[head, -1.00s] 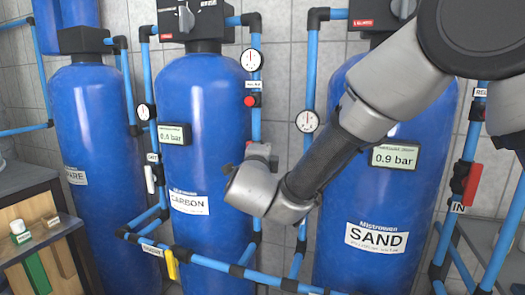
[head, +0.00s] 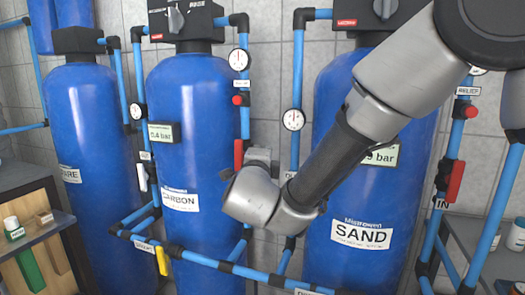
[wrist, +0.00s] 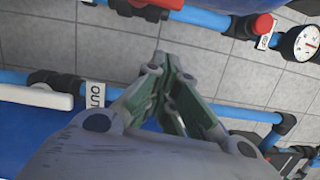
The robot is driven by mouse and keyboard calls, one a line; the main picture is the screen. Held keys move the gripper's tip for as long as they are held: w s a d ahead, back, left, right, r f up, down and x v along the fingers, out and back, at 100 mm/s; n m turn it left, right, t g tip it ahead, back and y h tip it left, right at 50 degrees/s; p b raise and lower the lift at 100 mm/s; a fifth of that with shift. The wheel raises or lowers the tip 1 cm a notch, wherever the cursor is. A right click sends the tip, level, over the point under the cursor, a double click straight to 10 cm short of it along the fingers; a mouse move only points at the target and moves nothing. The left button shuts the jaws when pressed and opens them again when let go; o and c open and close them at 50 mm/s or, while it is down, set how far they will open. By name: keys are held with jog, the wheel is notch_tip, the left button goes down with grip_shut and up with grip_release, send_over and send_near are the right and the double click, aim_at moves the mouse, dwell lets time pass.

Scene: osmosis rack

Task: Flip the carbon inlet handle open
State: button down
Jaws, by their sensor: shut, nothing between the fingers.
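The carbon tank (head: 190,110) is the blue tank labelled CARBON in the head view. A red handle (head: 238,154) stands upright along the blue pipe at this tank's right side, apparently the carbon inlet handle. Its lower part is hidden behind my wrist. In the wrist view only a red piece of it (wrist: 170,4) shows at the top edge, beside a black valve body. My gripper (wrist: 168,66) is shut and empty, its tips below that pipe in the picture and apparently apart from the handle. In the head view my wrist hides the fingers.
A red knob (head: 238,100) and a gauge (head: 239,60) sit higher on the same pipe. A pipe with a white handle (wrist: 35,95) and OUT label (wrist: 95,94) runs close by my gripper. The sand tank (head: 360,225) stands right, behind my arm.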

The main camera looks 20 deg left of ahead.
jog(key=v, duration=0.6)
jog(key=shift+s, duration=0.35)
